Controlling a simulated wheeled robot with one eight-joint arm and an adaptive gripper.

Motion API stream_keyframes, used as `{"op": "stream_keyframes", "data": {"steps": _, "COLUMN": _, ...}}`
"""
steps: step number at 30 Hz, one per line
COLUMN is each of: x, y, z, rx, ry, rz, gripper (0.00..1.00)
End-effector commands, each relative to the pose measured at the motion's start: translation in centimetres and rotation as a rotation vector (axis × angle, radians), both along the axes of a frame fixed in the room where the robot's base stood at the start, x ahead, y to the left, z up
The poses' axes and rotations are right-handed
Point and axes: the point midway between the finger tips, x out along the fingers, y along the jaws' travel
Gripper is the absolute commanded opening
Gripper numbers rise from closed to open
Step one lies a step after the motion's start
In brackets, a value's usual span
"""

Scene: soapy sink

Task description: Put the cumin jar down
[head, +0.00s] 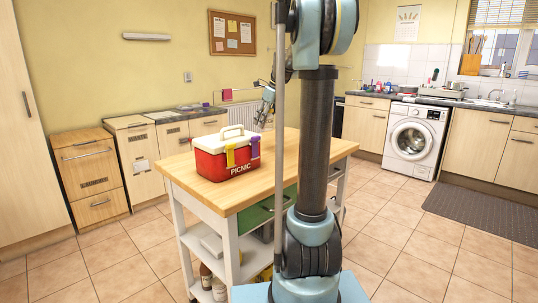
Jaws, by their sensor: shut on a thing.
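My gripper (263,116) is small in the head view, above the far part of the wooden trolley top (283,171), behind and to the right of the red picnic box. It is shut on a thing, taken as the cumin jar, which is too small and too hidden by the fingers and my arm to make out. No label can be read. I cannot tell how high the gripper is above the top.
The red picnic box (227,153) with a white lid stands on the left of the trolley top. Bare wood shows in front of it and at right. Bottles (206,274) stand on the lower shelf. A washing machine (413,140) stands at the back right.

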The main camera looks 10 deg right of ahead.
Motion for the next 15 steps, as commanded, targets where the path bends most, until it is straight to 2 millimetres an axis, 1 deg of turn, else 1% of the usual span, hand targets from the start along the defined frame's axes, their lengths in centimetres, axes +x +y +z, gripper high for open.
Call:
{"op": "stream_keyframes", "data": {"steps": 2, "x": 0.0, "y": -0.1, "z": 0.0, "rx": 0.000, "ry": 0.000, "rz": -0.001, "gripper": 0.18}}
{"op": "stream_keyframes", "data": {"steps": 5, "x": 0.0, "y": -0.2, "z": -0.7, "rx": 0.000, "ry": 0.000, "rz": -0.002, "gripper": 0.18}}
{"op": "stream_keyframes", "data": {"steps": 12, "x": 0.0, "y": -0.2, "z": -4.5, "rx": 0.000, "ry": 0.000, "rz": -0.002, "gripper": 0.18}}
{"op": "stream_keyframes", "data": {"steps": 15, "x": 0.0, "y": -0.2, "z": -5.4, "rx": 0.000, "ry": 0.000, "rz": -0.003, "gripper": 0.18}}
